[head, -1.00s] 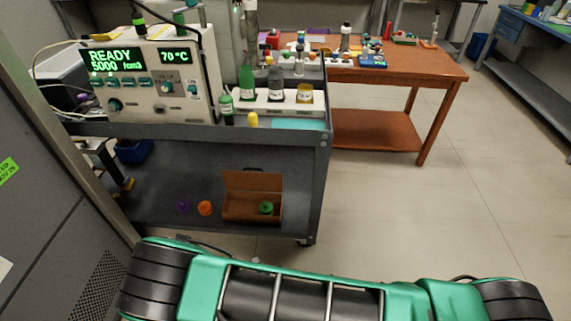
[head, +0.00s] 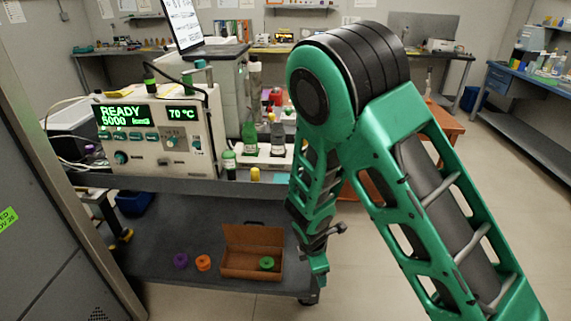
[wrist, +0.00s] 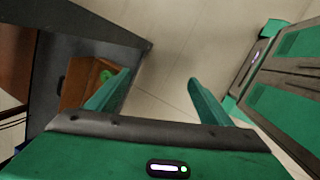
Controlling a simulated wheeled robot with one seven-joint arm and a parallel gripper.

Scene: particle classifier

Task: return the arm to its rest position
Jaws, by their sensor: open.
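My green arm (head: 435,190) is folded at a high elbow at the right of the head view, with its forearm hanging down in front of the cart's right end. My gripper (wrist: 159,78) is open in the wrist view, its two green fingers apart with only bare floor between them. In the head view its end points down near the cart's right corner, and its fingers are hard to make out there. It holds nothing visible.
A grey cart (head: 165,226) carries the particle classifier (head: 150,135) and bottles. Its lower shelf holds an open brown box (head: 238,268) with a green cap (head: 267,263), and orange (head: 203,263) and purple (head: 181,261) caps. A wooden table (head: 447,124) stands behind my arm. Floor at right is clear.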

